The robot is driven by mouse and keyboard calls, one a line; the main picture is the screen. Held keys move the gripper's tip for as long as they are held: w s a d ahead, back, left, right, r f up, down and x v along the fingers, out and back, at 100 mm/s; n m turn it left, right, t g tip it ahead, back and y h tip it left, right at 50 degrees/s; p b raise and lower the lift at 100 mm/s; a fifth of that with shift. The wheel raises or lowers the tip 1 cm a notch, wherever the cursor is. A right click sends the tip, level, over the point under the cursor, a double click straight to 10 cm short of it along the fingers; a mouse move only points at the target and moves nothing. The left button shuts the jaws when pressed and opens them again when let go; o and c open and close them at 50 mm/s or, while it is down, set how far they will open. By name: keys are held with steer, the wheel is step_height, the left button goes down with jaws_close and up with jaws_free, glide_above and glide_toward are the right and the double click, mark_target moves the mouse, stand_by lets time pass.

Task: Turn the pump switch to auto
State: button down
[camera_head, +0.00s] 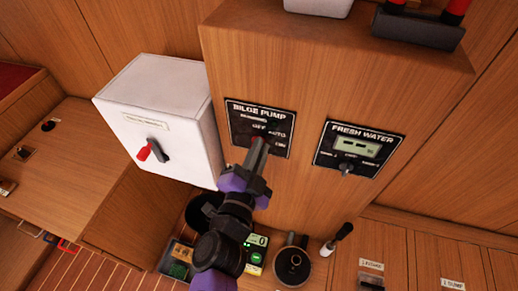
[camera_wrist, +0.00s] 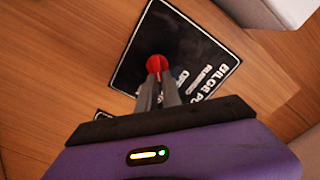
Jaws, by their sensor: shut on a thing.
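The black bilge pump panel (camera_head: 281,110) is on the wooden wall, with the words OFF, AUTO and ON in white. My gripper (camera_head: 257,150) reaches up to it and covers its middle and lower left part in the head view. In the wrist view the panel (camera_wrist: 203,48) appears turned on its side, with a round red knob (camera_wrist: 156,63) on it. My gripper (camera_wrist: 157,78) is shut on this red knob, the pump switch. The fingers hide part of the knob, so I cannot tell which position it points to.
A fresh water panel (camera_head: 358,148) with a small display and knob is to the right.

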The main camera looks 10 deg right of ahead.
steer(key=c, duration=1.5)
jaws_free()
steer(key=shift+b+v, duration=0.9)
steer(key=shift+v, duration=3.05)
